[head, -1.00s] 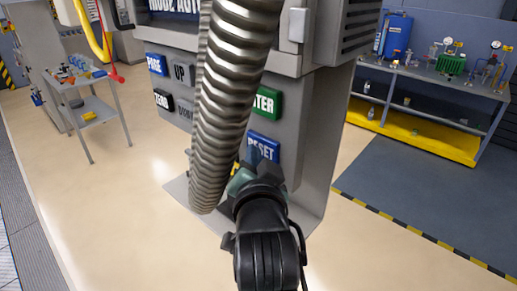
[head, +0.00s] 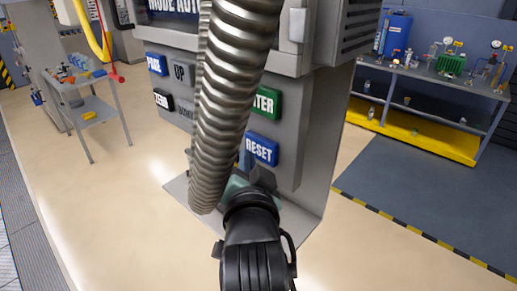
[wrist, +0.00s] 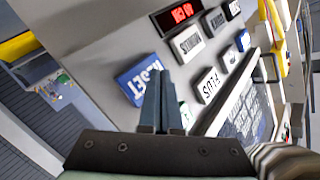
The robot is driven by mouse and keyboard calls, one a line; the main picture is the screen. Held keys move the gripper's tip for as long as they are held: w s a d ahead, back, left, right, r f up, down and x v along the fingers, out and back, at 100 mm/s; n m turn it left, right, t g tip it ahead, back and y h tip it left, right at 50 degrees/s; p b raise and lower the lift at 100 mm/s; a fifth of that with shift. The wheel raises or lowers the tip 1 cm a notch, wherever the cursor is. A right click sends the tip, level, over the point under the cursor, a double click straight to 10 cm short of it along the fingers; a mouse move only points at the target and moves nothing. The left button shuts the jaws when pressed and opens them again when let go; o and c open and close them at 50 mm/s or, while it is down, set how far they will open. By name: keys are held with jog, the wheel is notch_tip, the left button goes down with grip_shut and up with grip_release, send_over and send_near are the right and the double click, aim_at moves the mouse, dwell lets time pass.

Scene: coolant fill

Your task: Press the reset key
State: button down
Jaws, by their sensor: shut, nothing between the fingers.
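The blue RESET key (head: 262,149) is on the lower right of the grey machine's front panel in the head view, fully in sight. My gripper (head: 262,180) is just below the key in that view, its tips small and dark. In the wrist view the RESET key (wrist: 143,82) lies just past the fingertips, partly covered by them. My gripper (wrist: 161,75) is shut and empty, its two fingers together and pointing at the panel by the key's edge. Whether the tips touch the key cannot be told.
A ribbed metal hose (head: 228,100) hangs in front of the panel, left of the key. The green ENTER key (head: 266,103) is right above. A red-lit display (wrist: 181,14) shows in the wrist view. A cart (head: 90,105) and a workbench (head: 440,80) stand farther off.

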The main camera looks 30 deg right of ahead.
jog(key=a, duration=0.1)
jog(key=s+a, duration=0.1)
jog(key=a, duration=0.2)
jog(key=shift+s+a, duration=0.35)
dwell(0.8)
jog(key=s+a+r+n+t+y+b, duration=0.1)
jog(key=a+r+n+t, duration=0.25)
jog(key=r, duration=0.35)
jog(key=a+r+n+t+y+b, duration=0.1)
jog(key=a+r+n+t, duration=0.2)
jog(key=r, duration=0.5)
jog(key=s+a+r+n+t+y, duration=0.2)
jog(key=s+a+r+n+t, duration=0.1)
jog(key=r, duration=0.4)
jog(key=s+a+r+n+t+y, duration=0.3)
jog(key=s+a+r, duration=0.2)
jog(key=s+r, duration=0.1)
jog(key=shift+s+r+b, duration=0.35)
jog(key=shift+r+b, duration=0.1)
jog(key=shift+r, duration=0.15)
jog(key=shift+a, duration=0.1)
